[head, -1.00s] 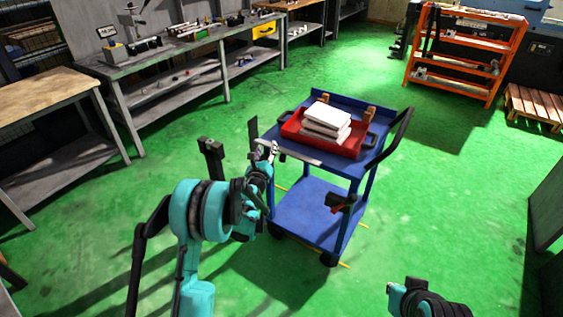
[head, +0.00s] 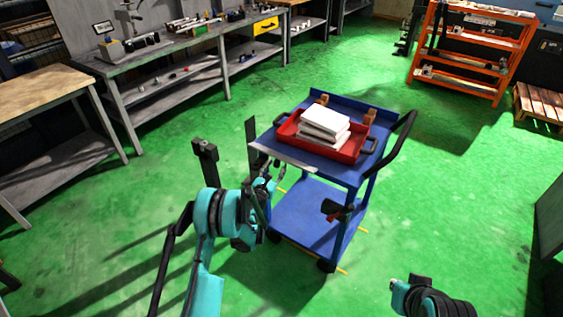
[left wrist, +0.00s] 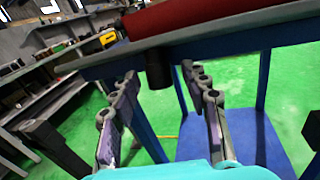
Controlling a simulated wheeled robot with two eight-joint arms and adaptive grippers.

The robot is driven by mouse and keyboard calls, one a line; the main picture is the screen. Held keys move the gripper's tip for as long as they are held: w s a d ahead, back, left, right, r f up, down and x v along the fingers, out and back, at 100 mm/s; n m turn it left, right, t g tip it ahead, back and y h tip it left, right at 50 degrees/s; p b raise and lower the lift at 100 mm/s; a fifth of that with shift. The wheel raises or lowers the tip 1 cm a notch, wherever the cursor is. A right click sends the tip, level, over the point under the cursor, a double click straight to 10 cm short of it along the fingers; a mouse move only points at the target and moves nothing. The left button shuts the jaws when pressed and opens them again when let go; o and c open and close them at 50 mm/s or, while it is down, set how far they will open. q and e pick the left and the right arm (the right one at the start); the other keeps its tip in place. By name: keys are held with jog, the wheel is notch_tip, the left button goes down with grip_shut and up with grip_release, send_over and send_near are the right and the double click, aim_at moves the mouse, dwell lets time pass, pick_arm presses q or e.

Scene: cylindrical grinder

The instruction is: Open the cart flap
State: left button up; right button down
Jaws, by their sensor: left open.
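The blue cart (head: 310,205) stands in the middle of the head view. A pale grey strip (head: 283,155) runs along the near edge of its top; I cannot tell for sure whether this is the flap. My left gripper (head: 274,172) is at the near left corner, just below this edge. In the left wrist view, the left gripper (left wrist: 160,100) has its fingers spread below the grey edge (left wrist: 200,38). A short black cylinder (left wrist: 158,68) hangs from the edge between the fingers, with no clear contact. Part of my right arm shows at the bottom right, its gripper out of view.
A red tray (head: 355,154) with white stacked blocks (head: 324,122) sits on the cart top. A black push handle (head: 402,138) rises at the cart's right. Workbenches (head: 150,65) line the left and an orange rack (head: 462,75) stands back right. Green floor around the cart is clear.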

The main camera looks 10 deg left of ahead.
pick_arm(q)
jog(key=shift+w, duration=0.25)
jog(key=shift+s+r, duration=0.15)
grip_shut()
jog(key=shift+w+d+f+n+t, duration=0.15)
jog(key=shift+w+f+n+t, duration=0.25)
jog(key=shift+t, duration=0.5)
jog(key=shift+w+f+t, duration=0.1)
jog(key=shift+f+t, duration=0.2)
jog(key=shift+t, duration=0.5)
